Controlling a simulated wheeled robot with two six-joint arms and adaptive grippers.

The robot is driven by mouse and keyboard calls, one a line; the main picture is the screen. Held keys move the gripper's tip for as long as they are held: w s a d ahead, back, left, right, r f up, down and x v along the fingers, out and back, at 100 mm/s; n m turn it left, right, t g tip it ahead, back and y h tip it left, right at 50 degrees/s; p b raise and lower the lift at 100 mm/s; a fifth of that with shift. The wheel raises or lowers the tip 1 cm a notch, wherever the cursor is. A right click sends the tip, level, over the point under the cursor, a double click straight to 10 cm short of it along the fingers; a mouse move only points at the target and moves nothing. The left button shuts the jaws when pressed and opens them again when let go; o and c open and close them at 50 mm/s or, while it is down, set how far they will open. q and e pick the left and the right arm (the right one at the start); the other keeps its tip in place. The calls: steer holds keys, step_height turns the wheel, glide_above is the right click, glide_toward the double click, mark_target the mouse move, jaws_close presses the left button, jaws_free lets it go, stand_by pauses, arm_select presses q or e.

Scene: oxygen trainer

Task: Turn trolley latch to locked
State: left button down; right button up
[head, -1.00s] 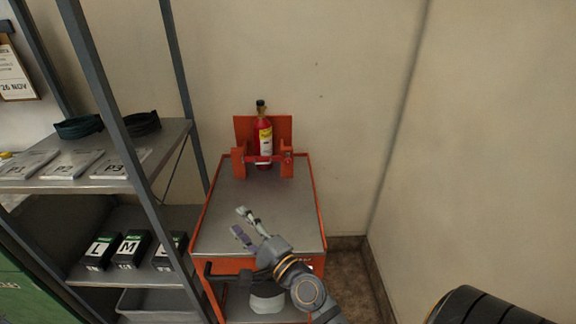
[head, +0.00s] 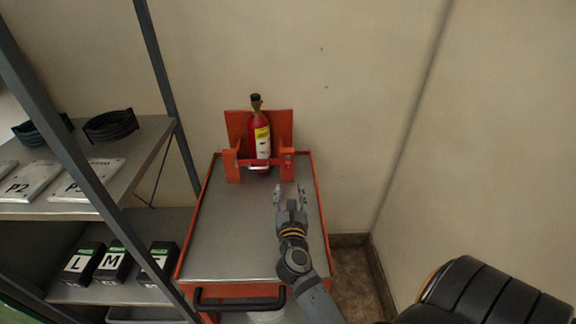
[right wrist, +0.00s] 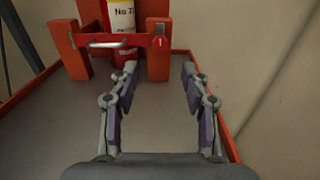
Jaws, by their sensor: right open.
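The orange trolley (head: 190,245) has an orange bracket at its back end with a red bottle (head: 262,135) standing in it. A red bar (head: 250,162) crosses in front of the bottle. At the bar's right end is a small red round latch knob (head: 287,158) with a white mark, clearer in the right wrist view (right wrist: 160,42). A metal handle (right wrist: 107,44) sits on the bar. My right gripper (head: 290,190) is open and empty above the trolley top, in front of the bracket and apart from the latch. In the right wrist view the knob shows beyond the fingers (right wrist: 158,85). My left gripper is out of view.
A grey shelf (head: 140,160) with labelled packs, black rings and boxes (head: 115,262) stands left of the trolley. A black push handle (head: 240,303) is at the trolley's front. The steel top is otherwise bare. Walls stand behind and right.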

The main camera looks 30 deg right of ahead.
mark_target(288, 166)
steer(key=p+x, duration=0.1)
steer(key=x, duration=0.9)
steer(key=shift+c, duration=1.9)
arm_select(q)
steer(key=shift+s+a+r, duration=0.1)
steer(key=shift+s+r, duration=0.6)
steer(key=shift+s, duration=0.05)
arm_select(e)
jaws_close()
